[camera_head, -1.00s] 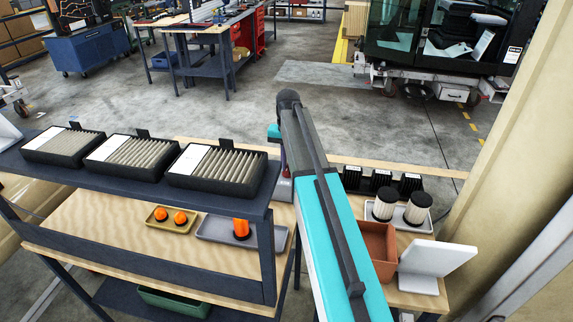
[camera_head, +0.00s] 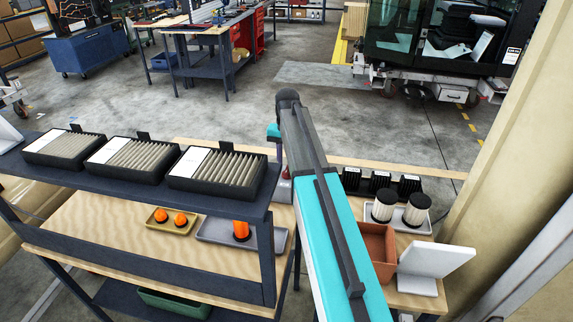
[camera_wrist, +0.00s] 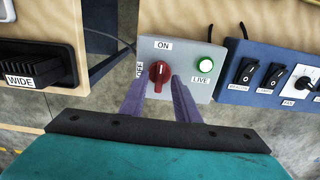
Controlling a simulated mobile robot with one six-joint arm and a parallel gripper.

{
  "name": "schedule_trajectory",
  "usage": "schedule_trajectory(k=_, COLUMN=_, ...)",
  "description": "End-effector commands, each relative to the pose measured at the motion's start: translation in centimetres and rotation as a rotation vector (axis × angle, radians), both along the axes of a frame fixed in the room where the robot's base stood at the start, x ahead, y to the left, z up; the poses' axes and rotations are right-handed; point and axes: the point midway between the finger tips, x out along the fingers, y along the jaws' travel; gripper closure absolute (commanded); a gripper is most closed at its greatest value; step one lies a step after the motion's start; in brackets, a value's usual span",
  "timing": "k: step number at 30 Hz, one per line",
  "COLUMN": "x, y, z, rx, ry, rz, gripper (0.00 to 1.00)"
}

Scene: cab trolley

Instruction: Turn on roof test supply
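In the wrist view a grey supply panel (camera_wrist: 197,91) carries a red rotary knob (camera_wrist: 159,72) with an ON label above it and an OFF label to its left. The knob's handle stands roughly upright, towards ON. A green lamp (camera_wrist: 205,63) marked LIVE looks bright at the panel's right. My gripper (camera_wrist: 161,82) has its two purple fingers apart, one on each side of the knob's lower part. A small gap seems to show beside the right finger. In the head view my arm hides the panel's front.
In the wrist view, a blue panel with black rocker switches (camera_wrist: 260,74) is at right and a black box marked WIDE (camera_wrist: 32,62) at left. In the head view, filter trays (camera_head: 217,172) sit on the shelf left of my arm; an orange bin (camera_head: 374,244) is close on its right.

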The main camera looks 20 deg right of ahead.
Motion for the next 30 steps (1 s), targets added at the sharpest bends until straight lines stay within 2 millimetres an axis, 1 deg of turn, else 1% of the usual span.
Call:
schedule_trajectory(k=1, x=0.0, y=0.0, z=0.8, rx=0.000, ry=0.000, rz=0.000, gripper=0.71)
schedule_trajectory(k=21, x=0.1, y=0.0, z=8.8, rx=0.001, ry=-0.001, rz=0.000, gripper=0.71)
schedule_trajectory(k=30, x=0.2, y=0.0, z=12.1, rx=0.001, ry=-0.001, rz=0.000, gripper=0.71)
